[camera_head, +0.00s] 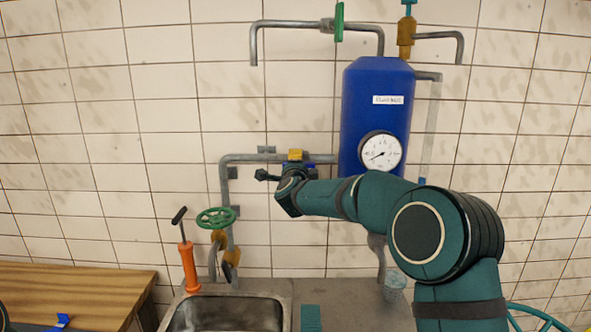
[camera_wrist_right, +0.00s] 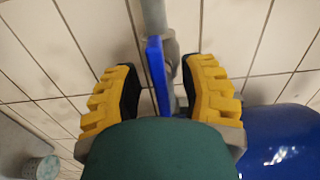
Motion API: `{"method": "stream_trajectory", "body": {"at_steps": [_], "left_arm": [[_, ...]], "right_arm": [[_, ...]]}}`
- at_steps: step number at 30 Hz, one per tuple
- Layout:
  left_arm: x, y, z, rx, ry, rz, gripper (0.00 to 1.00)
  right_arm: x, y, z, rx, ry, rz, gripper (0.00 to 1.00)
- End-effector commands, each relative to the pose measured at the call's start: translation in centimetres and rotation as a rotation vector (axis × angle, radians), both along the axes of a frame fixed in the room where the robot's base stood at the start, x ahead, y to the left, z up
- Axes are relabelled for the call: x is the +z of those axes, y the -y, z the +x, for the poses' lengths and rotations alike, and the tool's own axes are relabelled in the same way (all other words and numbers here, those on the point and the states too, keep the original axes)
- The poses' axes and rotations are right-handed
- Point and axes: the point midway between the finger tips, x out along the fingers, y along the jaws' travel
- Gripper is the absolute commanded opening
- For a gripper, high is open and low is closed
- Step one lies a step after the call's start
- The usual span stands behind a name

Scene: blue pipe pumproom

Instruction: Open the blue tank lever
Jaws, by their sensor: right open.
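The blue tank (camera_head: 375,100) stands on the back wall with a round gauge (camera_head: 380,151) on it. It also shows in the right wrist view (camera_wrist_right: 283,145) at the lower right. A blue lever (camera_wrist_right: 156,72) lies along the grey pipe left of the tank. In the head view my right wrist covers most of it. My right gripper (camera_wrist_right: 161,84) is open, its yellow fingers on either side of the lever, with gaps visible between lever and pads. In the head view, a yellow finger (camera_head: 295,155) shows above my wrist. My left gripper is not in view.
A green handwheel (camera_head: 216,218) and an orange hand pump (camera_head: 189,265) stand behind the sink (camera_head: 228,313). A speckled cup (camera_head: 394,286) is on the counter below the tank. A wooden tabletop (camera_head: 70,290) is at the left. The tiled wall is close behind the pipe.

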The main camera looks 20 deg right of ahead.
Motion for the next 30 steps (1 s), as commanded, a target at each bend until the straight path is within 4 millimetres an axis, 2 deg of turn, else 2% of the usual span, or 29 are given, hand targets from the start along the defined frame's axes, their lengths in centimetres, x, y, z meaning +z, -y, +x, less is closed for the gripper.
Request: {"method": "stream_trajectory", "body": {"at_steps": [5, 15, 21, 30], "left_arm": [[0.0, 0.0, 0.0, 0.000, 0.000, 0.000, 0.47], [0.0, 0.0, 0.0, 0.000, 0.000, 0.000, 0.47], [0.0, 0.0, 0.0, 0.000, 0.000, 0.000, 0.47], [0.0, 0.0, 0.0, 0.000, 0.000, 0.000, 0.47]], "right_arm": [[0.1, -0.4, -1.5, 0.001, 0.000, 0.000, 0.41], [0.1, -2.2, -7.4, 0.003, 0.001, 0.000, 0.41], [0.1, -2.9, -10.2, 0.001, 0.002, 0.000, 0.41], [0.1, -3.3, -11.5, 0.001, 0.002, -0.001, 0.41]]}}
